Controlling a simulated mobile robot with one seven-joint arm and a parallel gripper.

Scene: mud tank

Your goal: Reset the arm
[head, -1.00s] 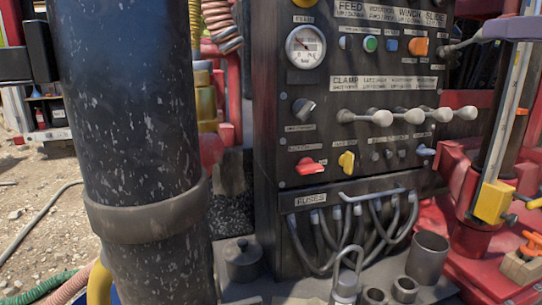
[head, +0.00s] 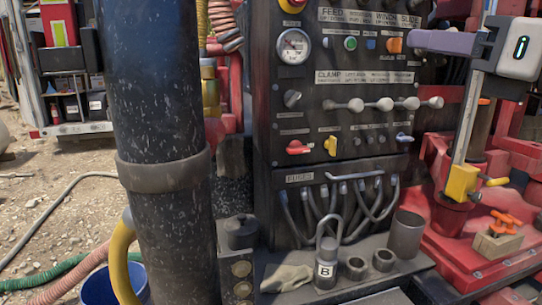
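My gripper (head: 418,41) is at the upper right of the head view, in front of the right side of the black control panel (head: 272,110). Its grey-white body carries a small lit display, and its purple finger part points left toward the panel. I see the fingers from the side as one block, so the gap between them does not show. Nothing is visibly held. The panel behind the fingertips is partly hidden.
A thick black pipe (head: 160,90) stands at the left. Clamp levers (head: 385,104) stick out from the panel. A yellow-ended metal post (head: 462,183) rises below my gripper. Gravelly ground is at the left.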

